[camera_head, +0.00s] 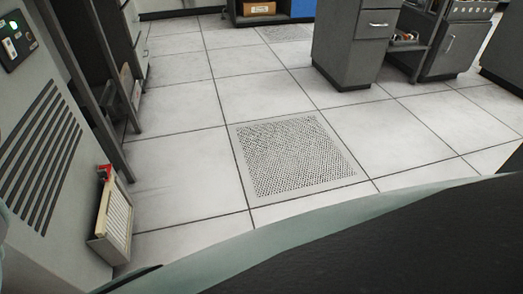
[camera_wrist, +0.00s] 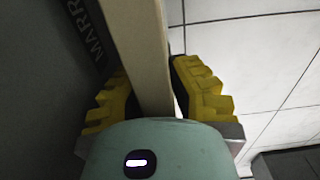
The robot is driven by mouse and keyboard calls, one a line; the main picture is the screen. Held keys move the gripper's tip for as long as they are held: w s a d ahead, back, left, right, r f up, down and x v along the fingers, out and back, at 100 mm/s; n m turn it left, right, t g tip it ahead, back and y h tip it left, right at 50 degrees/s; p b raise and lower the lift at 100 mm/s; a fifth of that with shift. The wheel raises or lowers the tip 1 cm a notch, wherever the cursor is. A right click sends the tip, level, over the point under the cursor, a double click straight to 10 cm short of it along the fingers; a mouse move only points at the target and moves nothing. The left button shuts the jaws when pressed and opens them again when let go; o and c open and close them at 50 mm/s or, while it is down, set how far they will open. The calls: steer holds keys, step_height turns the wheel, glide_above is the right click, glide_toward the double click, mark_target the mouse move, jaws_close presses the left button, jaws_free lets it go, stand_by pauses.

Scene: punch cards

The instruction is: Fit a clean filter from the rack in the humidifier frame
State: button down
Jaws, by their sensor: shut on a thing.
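My gripper (camera_wrist: 150,78) shows in the wrist view, its yellow fingers shut on the two sides of a long beige edge piece (camera_wrist: 140,35), which looks like the edge of a filter. The held piece runs up out of the picture, so its face and far end are hidden. The rack and the humidifier frame cannot be made out for certain. My gripper is outside the head view.
A dark surface with partial lettering (camera_wrist: 85,35) lies close left of the held piece. Tiled floor (camera_head: 180,170) with a perforated tile (camera_head: 292,155) is clear in the middle. Grey desk units (camera_head: 355,45) stand at the back right, and a dark open-sided unit (camera_head: 95,80) at left.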

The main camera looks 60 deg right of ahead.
steer(key=shift+w+f, duration=0.1)
steer(key=shift+f, duration=0.3)
steer(key=shift+f+b, duration=1.35)
steer(key=shift+b, duration=0.15)
steer(key=shift+w+f+b, duration=0.1)
steer(key=shift+f+b, duration=1.15)
steer(key=shift+b, duration=0.1)
steer(key=shift+f, duration=0.25)
steer(key=shift+f+b, duration=0.15)
steer(key=shift+b, duration=0.25)
steer(key=shift+f+b, duration=1.35)
steer(key=shift+b, duration=0.05)
steer(key=shift+f, duration=0.1)
